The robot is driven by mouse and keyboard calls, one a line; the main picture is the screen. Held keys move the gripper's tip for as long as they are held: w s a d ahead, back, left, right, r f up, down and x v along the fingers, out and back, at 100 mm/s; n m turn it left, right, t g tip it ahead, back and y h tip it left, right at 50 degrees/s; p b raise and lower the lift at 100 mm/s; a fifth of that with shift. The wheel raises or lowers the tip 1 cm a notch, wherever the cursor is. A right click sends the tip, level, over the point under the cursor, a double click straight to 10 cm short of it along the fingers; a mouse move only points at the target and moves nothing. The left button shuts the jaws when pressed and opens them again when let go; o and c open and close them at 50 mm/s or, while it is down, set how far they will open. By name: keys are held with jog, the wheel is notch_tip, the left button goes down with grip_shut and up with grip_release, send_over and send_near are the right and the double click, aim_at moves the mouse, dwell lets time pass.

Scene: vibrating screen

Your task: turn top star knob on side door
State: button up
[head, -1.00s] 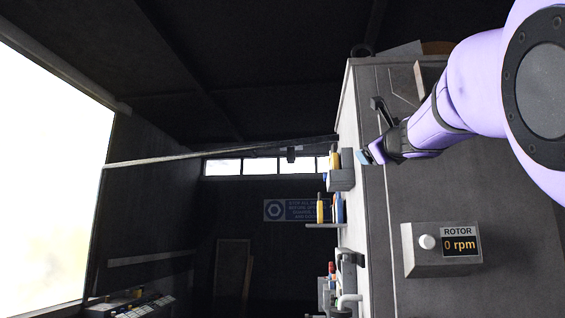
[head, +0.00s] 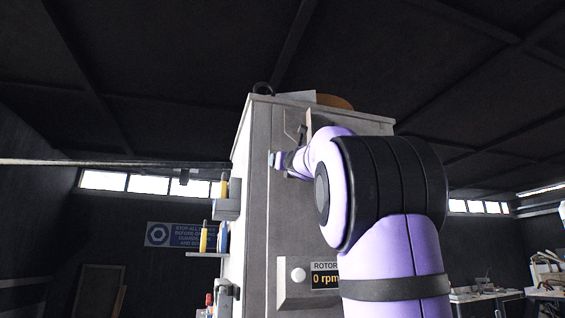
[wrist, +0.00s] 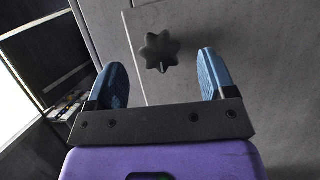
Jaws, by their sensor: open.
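The star knob (wrist: 160,50) is dark, with several lobes, and sits on a grey door panel (wrist: 210,25) in the wrist view. My gripper (wrist: 161,78) is open, its two blue fingertips to the left and right of the knob and a little below it in that view. Nothing is between the fingers' grip surfaces that I can see as held; contact with the knob cannot be told. In the head view my gripper (head: 274,159) is at the upper part of the grey machine housing (head: 258,220).
Shelves with bottles (head: 204,237) stick out on the housing's left side. A blue sign (head: 175,235) hangs on the back wall. A cluttered bench (head: 490,295) stands at right.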

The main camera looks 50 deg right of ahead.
jog(key=shift+x, duration=1.45)
jog(key=c, duration=0.9)
